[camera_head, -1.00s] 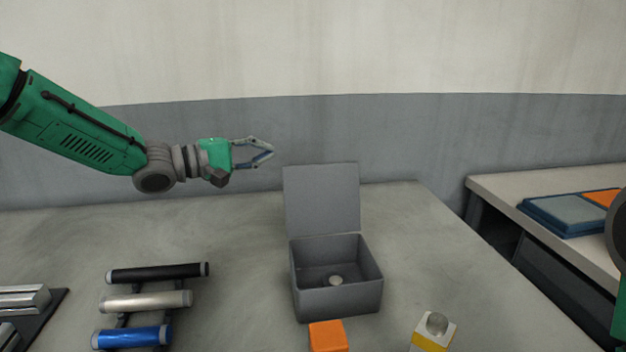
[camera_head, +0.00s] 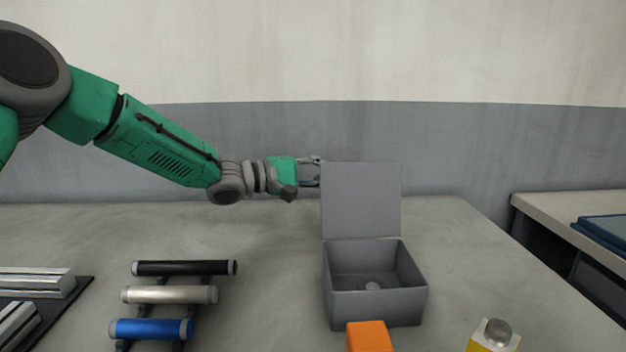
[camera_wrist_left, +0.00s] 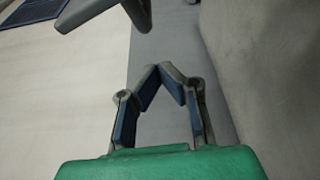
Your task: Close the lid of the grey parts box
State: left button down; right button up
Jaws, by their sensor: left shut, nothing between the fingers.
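The grey parts box (camera_head: 376,309) stands on the table with its lid (camera_head: 361,200) open and upright at the back. My right gripper is not in view.
An orange block (camera_head: 369,337) stands in front of the box, and a yellow and white block with a grey knob (camera_head: 492,336) is to the right. A rack with black, silver and blue rollers (camera_head: 170,295) lies left. A side bench (camera_head: 560,212) stands right.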

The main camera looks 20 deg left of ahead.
aim_at(346, 173)
pick_arm(q)
jog(key=d+b, duration=0.1)
jog(key=d, duration=0.1)
jog(key=s+d+b, duration=0.1)
jog(key=d, duration=0.1)
jog(key=shift+d+r+b, duration=0.15)
jog(key=shift+d+b, duration=0.15)
jog(key=shift+d, duration=0.05)
dwell(0.3)
